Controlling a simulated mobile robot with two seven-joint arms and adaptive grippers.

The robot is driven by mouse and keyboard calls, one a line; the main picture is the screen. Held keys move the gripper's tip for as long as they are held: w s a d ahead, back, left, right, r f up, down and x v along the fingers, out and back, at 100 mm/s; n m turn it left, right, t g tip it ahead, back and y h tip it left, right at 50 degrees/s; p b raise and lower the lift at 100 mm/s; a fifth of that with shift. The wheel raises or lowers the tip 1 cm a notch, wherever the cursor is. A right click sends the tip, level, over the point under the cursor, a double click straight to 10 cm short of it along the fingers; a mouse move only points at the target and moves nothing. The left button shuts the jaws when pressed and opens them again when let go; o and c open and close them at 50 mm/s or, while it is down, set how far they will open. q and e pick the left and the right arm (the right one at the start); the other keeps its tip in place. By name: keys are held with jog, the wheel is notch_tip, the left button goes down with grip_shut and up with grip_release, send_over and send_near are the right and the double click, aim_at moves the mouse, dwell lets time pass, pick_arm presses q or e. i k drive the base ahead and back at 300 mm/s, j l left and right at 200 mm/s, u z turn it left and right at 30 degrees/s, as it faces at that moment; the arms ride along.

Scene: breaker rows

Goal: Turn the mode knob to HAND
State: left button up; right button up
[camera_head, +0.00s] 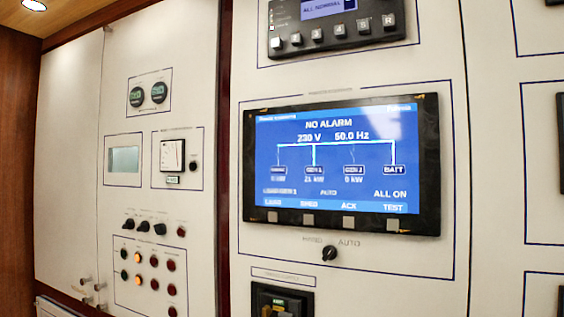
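The mode knob (330,253) is a small black rotary knob on the white panel, below the large blue screen (335,165). A blurred label stands at its upper left and the label AUTO (349,243) at its upper right. The left label is too blurred to read surely. The knob's pointer is too small to tell which label it faces. Nothing touches the knob. Neither of my grippers is in view.
A breaker (282,302) in a dark frame sits below the knob. A keypad unit (335,27) is above the screen. The left panel holds a dial meter (172,155), black knobs (143,226) and lit amber lamps (138,257). Handles (88,291) protrude at lower left.

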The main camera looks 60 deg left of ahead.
aim_at(330, 253)
jog(key=u, duration=1.5)
